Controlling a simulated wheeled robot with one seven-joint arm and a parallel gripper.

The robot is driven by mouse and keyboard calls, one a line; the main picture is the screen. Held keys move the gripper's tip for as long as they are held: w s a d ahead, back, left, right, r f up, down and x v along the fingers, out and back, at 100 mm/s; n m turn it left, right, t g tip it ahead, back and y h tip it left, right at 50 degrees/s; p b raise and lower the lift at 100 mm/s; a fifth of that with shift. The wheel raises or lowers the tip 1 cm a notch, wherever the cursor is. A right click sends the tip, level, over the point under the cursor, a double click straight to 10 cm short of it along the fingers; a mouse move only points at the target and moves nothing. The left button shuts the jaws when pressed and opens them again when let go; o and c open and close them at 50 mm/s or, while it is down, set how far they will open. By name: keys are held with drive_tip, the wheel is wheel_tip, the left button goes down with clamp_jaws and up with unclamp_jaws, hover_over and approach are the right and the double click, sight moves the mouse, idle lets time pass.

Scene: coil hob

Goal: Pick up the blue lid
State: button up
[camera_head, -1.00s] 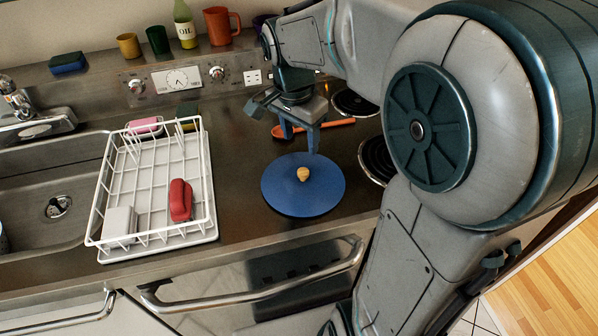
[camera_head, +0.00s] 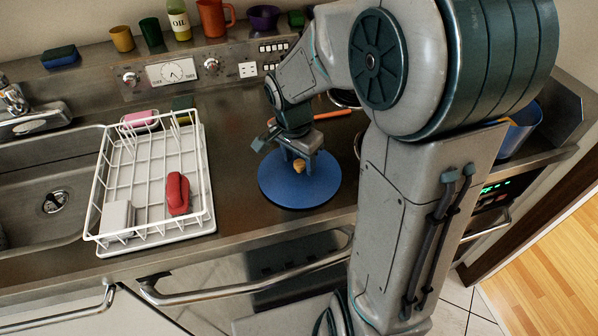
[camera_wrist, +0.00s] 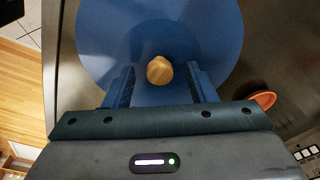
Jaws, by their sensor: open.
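The blue lid (camera_head: 278,188) is a flat round disc with a small tan wooden knob (camera_head: 299,166) at its centre. It lies on the steel counter to the right of the dish rack. My gripper (camera_head: 298,163) is over the lid with its fingers pointing down around the knob. In the wrist view the lid (camera_wrist: 105,40) fills the upper middle. The knob (camera_wrist: 159,70) shows between the two spread fingers, with a gap on each side. The gripper is open and holds nothing.
A white dish rack (camera_head: 208,190) with a red item (camera_head: 177,194) stands left of the lid. An orange utensil (camera_head: 333,115) lies behind it. Cups and an oil bottle (camera_head: 179,20) line the back ledge. The sink (camera_head: 40,170) is at far left.

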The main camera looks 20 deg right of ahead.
clamp_jaws()
drive_tip(key=shift+r, duration=0.1)
